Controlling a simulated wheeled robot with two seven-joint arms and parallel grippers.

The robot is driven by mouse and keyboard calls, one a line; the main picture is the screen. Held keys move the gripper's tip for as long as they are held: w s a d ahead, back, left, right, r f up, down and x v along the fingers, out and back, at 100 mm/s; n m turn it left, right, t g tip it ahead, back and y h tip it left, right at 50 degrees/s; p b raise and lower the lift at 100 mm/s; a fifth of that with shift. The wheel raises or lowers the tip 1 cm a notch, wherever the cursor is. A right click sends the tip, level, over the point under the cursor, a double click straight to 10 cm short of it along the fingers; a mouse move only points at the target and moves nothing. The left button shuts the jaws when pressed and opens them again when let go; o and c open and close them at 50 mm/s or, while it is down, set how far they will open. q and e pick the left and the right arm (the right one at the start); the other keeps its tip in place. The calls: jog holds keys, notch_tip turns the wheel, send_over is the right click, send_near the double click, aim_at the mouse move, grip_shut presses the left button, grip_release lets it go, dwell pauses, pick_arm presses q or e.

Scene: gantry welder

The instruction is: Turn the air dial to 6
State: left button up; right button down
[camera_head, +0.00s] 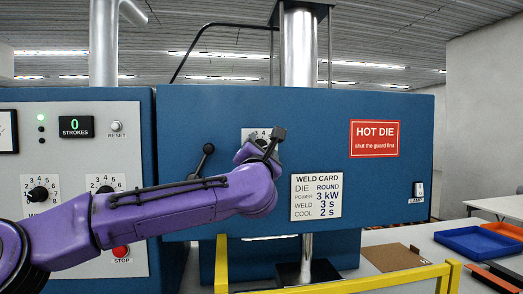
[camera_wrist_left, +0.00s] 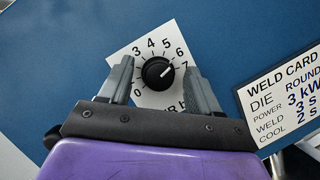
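The air dial is a round black knob (camera_wrist_left: 158,73) on a white plate numbered 0 to 7, on the blue panel. Its white mark points right and slightly up, around 6 to 7; the exact value is hard to tell. The plate's lower label is partly hidden. In the head view only the top of the dial plate (camera_head: 249,133) shows behind my gripper. My left gripper (camera_wrist_left: 160,84) is open, a finger on each side of the knob, with a visible gap to it on both sides. It also shows in the head view (camera_head: 268,146). My right gripper is out of view.
A weld card (camera_wrist_left: 290,98) is right of the dial. A black ball-ended lever (camera_head: 208,149) stands left of my gripper. Other dials (camera_head: 38,194) are on the left panel, behind my arm.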

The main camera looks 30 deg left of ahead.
pick_arm(q)
jog(key=b+v, duration=0.5)
jog(key=v, duration=0.5)
jog(key=shift+s+f+b, duration=0.15)
jog(key=shift+s+b, duration=0.1)
jog(key=shift+b, duration=0.05)
